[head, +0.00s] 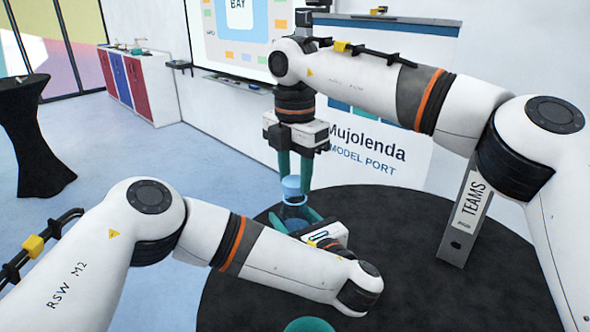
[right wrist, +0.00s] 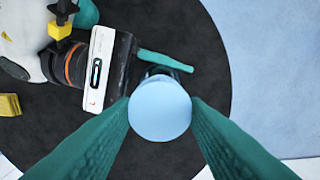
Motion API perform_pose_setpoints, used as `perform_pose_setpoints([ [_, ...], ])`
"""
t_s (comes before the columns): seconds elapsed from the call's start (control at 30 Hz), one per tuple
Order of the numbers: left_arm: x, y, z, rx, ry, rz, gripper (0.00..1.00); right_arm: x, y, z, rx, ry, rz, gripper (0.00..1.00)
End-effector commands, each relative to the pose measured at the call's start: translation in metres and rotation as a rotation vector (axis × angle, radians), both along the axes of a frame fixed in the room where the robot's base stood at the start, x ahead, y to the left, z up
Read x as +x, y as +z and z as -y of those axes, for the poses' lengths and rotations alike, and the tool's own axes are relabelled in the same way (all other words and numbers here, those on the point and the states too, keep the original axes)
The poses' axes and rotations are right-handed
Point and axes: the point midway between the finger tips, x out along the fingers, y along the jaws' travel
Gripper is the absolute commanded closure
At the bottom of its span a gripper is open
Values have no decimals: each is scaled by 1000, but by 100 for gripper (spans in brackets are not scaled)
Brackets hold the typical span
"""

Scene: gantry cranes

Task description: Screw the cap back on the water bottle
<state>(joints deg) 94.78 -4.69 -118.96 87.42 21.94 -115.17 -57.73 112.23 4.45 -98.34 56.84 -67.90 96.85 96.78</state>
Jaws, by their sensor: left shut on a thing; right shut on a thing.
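The light blue cap (head: 292,182) is between the green fingers of my right gripper (head: 295,178), which points straight down and is shut on it. In the right wrist view the round cap top (right wrist: 160,108) fills the gap between both fingertips (right wrist: 160,100). The water bottle (head: 295,199) stands upright directly below the cap, mostly hidden. My left gripper (head: 293,217) reaches in low from the side and is shut around the bottle. One of its green fingers shows in the right wrist view (right wrist: 165,61). Whether the cap touches the bottle's neck I cannot tell.
The round black table (head: 420,285) is largely clear to the right. A grey binder marked TEAMS (head: 464,210) stands at its right back. A rounded green thing (head: 309,325) shows at the bottom edge. A yellow object (right wrist: 10,105) lies at the left in the right wrist view.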

Motion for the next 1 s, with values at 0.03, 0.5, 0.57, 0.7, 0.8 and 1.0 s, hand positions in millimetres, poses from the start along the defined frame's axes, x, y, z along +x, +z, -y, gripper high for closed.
perform_pose_setpoints([
  [0.03, 0, -1, 0, 0, -1, -1, 85, 0, 0, 0, 0, 0, 0, 84],
  [0.5, 0, -1, 0, 0, 0, -2, 85, 0, -4, 0, 0, -1, 0, 84],
  [0.57, 0, -1, 0, 0, 0, -2, 85, 0, -5, 0, 0, -1, 0, 84],
  [0.7, 0, -1, 0, 0, 0, -2, 85, 0, -8, 1, 0, -1, 0, 84],
  [0.8, 0, -1, 0, 0, 0, -2, 85, 0, -10, 1, 0, -1, 0, 84],
  [1.0, 0, -1, 0, 0, 0, -2, 100, 0, -11, 1, 0, -17, 0, 84],
])
